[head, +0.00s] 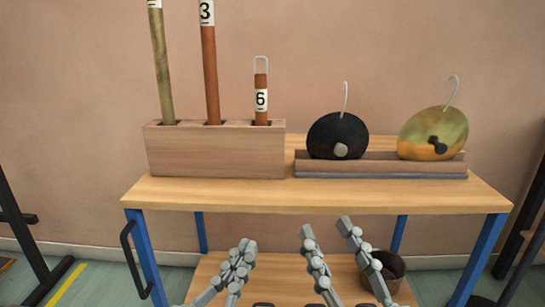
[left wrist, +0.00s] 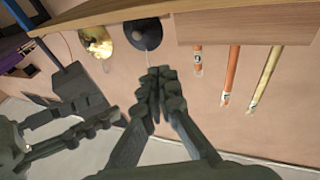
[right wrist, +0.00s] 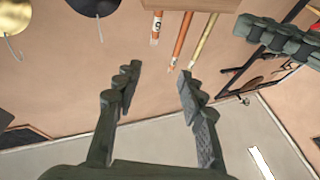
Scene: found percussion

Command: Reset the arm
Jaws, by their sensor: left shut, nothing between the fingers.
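My left gripper (head: 243,246) is shut and empty, low in front of the table in the head view; its fingertips also meet in the left wrist view (left wrist: 160,74). My right gripper (head: 327,226) is to its right, open and empty. In the right wrist view, a wide gap shows between its fingers (right wrist: 158,72). Both grippers appear apart from the table (head: 300,194) and touch nothing on it. The right gripper also shows at the left of the left wrist view, and the left gripper at the upper right of the right wrist view.
A wooden block (head: 215,155) holds upright tubes, one marked 3 (head: 211,80) and a short one marked 6 (head: 261,100). A black disc (head: 325,132) and a green-yellow disc (head: 430,128) stand in a rack (head: 380,170). A dark pot (head: 394,266) sits on the lower shelf (head: 275,272).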

